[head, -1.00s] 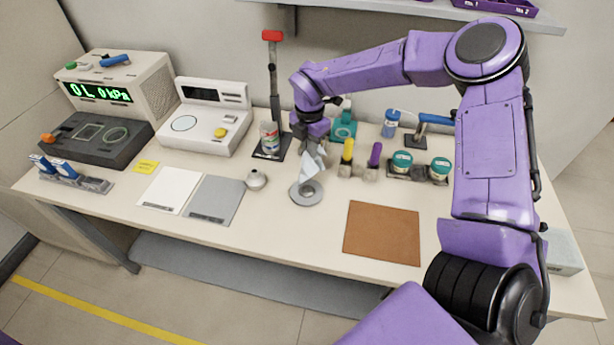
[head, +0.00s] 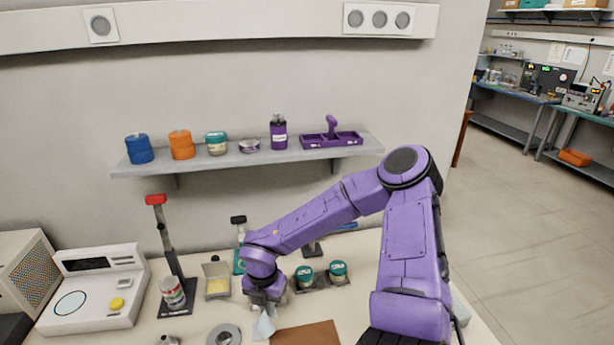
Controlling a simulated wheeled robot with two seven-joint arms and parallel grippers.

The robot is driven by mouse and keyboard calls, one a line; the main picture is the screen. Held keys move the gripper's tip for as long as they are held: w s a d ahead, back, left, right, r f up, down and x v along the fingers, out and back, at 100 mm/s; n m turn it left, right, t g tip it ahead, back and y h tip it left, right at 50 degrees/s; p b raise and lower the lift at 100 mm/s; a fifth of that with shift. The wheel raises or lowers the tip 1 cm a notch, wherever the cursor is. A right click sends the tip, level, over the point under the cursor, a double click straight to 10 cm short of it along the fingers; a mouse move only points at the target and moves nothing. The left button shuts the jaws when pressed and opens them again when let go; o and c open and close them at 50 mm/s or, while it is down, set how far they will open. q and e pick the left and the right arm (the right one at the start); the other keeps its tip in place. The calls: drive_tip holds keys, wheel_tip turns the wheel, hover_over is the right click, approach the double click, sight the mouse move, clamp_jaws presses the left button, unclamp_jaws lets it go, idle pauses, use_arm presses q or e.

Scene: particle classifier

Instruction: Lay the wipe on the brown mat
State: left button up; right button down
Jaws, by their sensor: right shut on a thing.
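The wipe (head: 264,326), a pale bluish-white cloth, hangs crumpled from my right gripper (head: 264,304). The gripper points down and is shut on the wipe's upper part. The brown mat (head: 308,335) lies on the bench just right of the wipe, cut off by the bottom of the picture. The wipe is near the mat's left edge; I cannot tell whether it touches the mat or bench. My left gripper is out of view.
A grey round dish (head: 224,336) lies left of the wipe. Two teal-lidded jars (head: 337,272) stand behind the mat. A can (head: 172,293) on a red-topped stand and a white instrument (head: 92,290) are at left. A wall shelf (head: 240,157) holds several containers.

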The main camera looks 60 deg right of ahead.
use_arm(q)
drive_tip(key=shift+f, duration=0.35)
use_arm(e)
drive_tip(key=s+d+f, duration=0.2)
drive_tip(key=s+f, duration=0.1)
drive_tip(key=s, duration=0.6)
drive_tip(key=shift+s+d, duration=0.4)
